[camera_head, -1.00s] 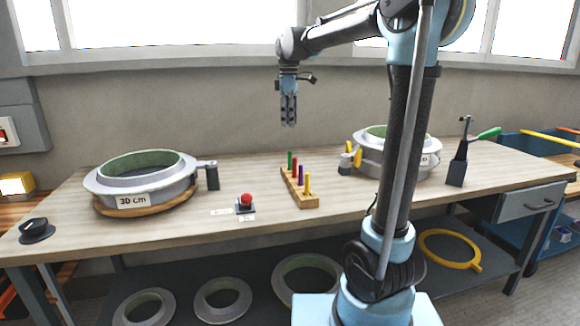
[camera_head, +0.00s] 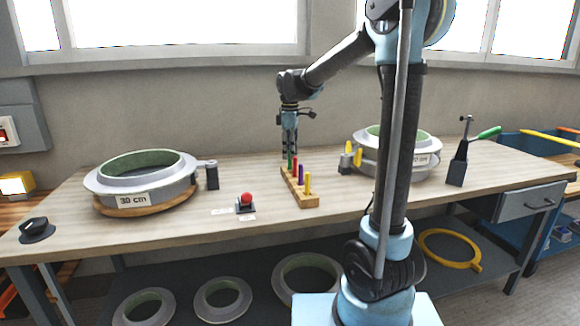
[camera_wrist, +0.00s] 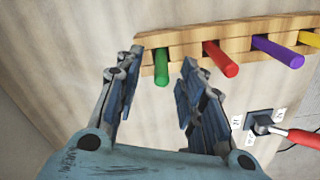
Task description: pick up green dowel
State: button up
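The green dowel (camera_wrist: 162,70) stands in the end slot of a wooden rack (camera_wrist: 192,43) on the workbench. In the head view, the green dowel (camera_head: 290,161) is at the far end of the rack (camera_head: 305,200), partly behind my fingertips. My gripper (camera_wrist: 158,88) is open in the wrist view. Its two fingers are spread either side of the green dowel, which shows between the tips without visible contact. In the head view, my gripper (camera_head: 289,156) is low over the rack's far end, pointing down.
Beside the green dowel stand a red dowel (camera_wrist: 220,60), a purple dowel (camera_wrist: 280,52) and a yellow dowel (camera_wrist: 309,39). A red-knobbed device (camera_head: 245,203) sits left of the rack. Ring moulds stand left (camera_head: 140,180) and right (camera_head: 400,155).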

jog(key=shift+f, duration=0.95)
grip_shut()
jog(key=shift+r, duration=0.1)
